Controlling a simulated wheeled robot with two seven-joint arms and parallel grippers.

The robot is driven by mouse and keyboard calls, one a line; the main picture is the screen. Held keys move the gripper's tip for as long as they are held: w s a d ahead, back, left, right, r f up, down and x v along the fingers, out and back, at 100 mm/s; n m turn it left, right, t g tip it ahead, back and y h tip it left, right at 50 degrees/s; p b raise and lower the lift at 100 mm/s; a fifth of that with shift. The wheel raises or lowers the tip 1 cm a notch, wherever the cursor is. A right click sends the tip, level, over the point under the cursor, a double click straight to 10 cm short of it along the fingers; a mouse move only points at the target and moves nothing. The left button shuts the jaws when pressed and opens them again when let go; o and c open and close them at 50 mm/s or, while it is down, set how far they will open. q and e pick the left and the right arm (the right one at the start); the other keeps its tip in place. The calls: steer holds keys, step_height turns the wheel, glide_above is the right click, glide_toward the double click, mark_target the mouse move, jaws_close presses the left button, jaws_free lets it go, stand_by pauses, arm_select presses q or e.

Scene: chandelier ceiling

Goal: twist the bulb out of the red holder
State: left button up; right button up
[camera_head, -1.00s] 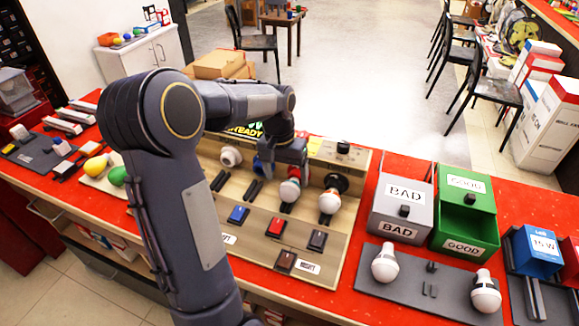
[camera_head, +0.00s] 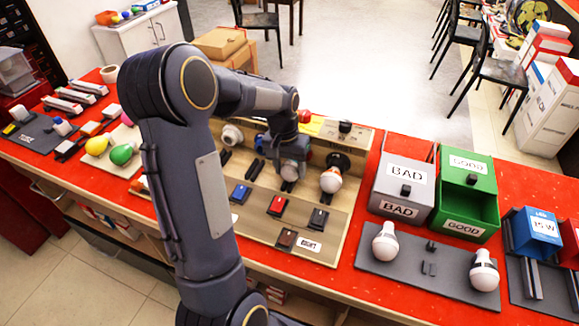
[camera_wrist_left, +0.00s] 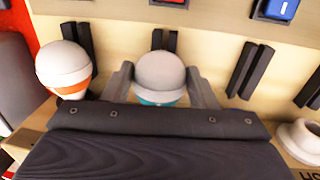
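My left gripper (camera_head: 290,172) is lowered over the middle of the wooden test board. A white bulb (camera_head: 289,171) shows at its fingertips. In the left wrist view the same bulb (camera_wrist_left: 160,72), a white dome with a teal band, sits between the two fingers (camera_wrist_left: 160,88). The fingers are very close to its sides; I cannot tell whether they press on it. The red holder is hidden behind my gripper and the bulb. To the right a second bulb (camera_head: 331,180), with an orange band, sits at a black holder (camera_head: 339,161). My right gripper is not in view.
The board (camera_head: 250,226) carries blue (camera_head: 240,193), red (camera_head: 277,205) and dark buttons. A white socket (camera_head: 231,135) is left of my gripper. Right of the board stand BAD (camera_head: 398,209) and GOOD (camera_head: 464,229) bins and a grey tray (camera_head: 430,285) with two bulbs.

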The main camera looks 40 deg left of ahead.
arm_select(q)
steer(key=c, duration=0.3)
steer(key=shift+a+h, duration=0.15)
steer(key=shift+h, duration=0.35)
steer(key=shift+s+t+h, duration=0.1)
steer(key=shift+t+h, duration=0.2)
steer(key=shift+h, duration=0.1)
steer(key=shift+a+f+t+h+b, duration=0.1)
steer(key=shift+t+h+b, duration=0.2)
steer(key=shift+h+b, duration=0.5)
steer(key=shift+s+d, duration=0.3)
steer(key=shift+s, duration=0.6)
steer(key=shift+s+d, duration=0.25)
steer(key=shift+s, duration=0.6)
